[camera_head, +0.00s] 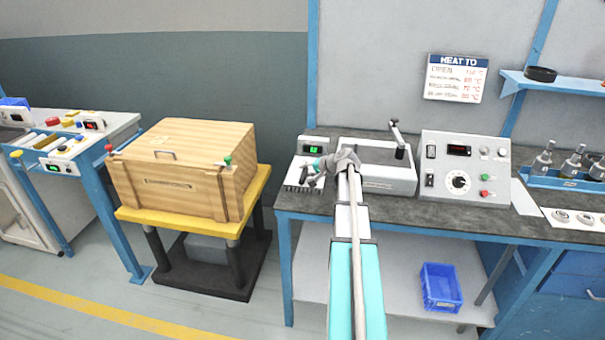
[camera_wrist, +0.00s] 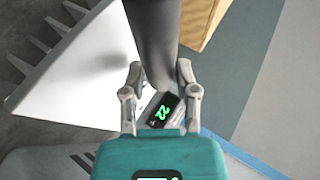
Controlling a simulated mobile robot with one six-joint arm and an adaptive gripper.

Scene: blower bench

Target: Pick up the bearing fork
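My gripper (camera_wrist: 160,72) is over the left end of the bench, by a white slotted rack, in the head view. In the wrist view its two grey fingers stand apart in front of the teal body. A thick dark grey shaft (camera_wrist: 152,35) runs down from the top edge to between the fingertips. I cannot tell whether it touches them or belongs to the bearing fork. I cannot make out the fork for certain in the head view, where my arm and gripper cover part of this spot. The white slotted rack (camera_wrist: 75,85) lies left of the fingers in the wrist view.
A small box with a green display (camera_head: 313,146) stands behind the rack. A white device with a lever (camera_head: 390,180) and a control panel (camera_head: 465,168) stand to the right. A wooden crate (camera_head: 180,170) rests on a yellow stand at left. A blue bin (camera_head: 441,288) sits on the lower shelf.

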